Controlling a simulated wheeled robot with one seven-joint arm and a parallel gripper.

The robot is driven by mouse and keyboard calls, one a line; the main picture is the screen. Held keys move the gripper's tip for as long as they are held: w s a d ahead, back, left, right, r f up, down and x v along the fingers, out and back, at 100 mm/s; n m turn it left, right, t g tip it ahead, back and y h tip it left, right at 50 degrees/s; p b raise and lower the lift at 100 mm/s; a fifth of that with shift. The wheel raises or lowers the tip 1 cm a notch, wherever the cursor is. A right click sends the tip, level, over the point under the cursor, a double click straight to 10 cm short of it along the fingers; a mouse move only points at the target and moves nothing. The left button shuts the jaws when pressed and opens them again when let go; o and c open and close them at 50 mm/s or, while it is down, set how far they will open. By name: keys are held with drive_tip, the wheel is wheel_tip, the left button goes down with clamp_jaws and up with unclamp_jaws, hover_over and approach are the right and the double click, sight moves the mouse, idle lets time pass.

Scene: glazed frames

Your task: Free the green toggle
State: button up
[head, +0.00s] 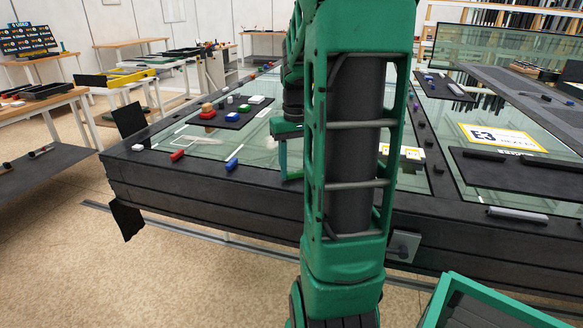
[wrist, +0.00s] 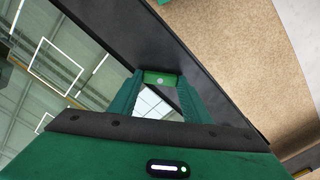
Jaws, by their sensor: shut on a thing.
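The green toggle (wrist: 161,78) is a small bright green block with a pale round spot. In the wrist view it sits between the tips of my gripper (wrist: 162,84), whose two ribbed green fingers press on its left and right ends. It lies against the dark frame bar beside the glass. In the head view my gripper (head: 290,178) reaches down at the near edge of the glazed frame, partly behind my own arm.
The dark frame (head: 190,205) holds glass panes. On the left pane a black mat (head: 217,120) carries several coloured blocks, one green. A red piece (head: 177,155) and a blue piece (head: 231,163) lie along the near edge. A yellow E3 label (head: 500,137) is on the right pane.

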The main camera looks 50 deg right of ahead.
sight(293, 172)
drive_tip(key=m, duration=0.4)
drive_tip(key=shift+a+m, duration=0.1)
drive_tip(key=shift+m, duration=1.5)
drive_tip(key=shift+w, duration=0.1)
drive_tip(key=o, duration=1)
drive_tip(key=shift+o, duration=0.2)
wheel_tip(293, 172, up, 11)
drive_tip(key=shift+a+f, duration=0.1)
drive_tip(key=shift+f, duration=0.05)
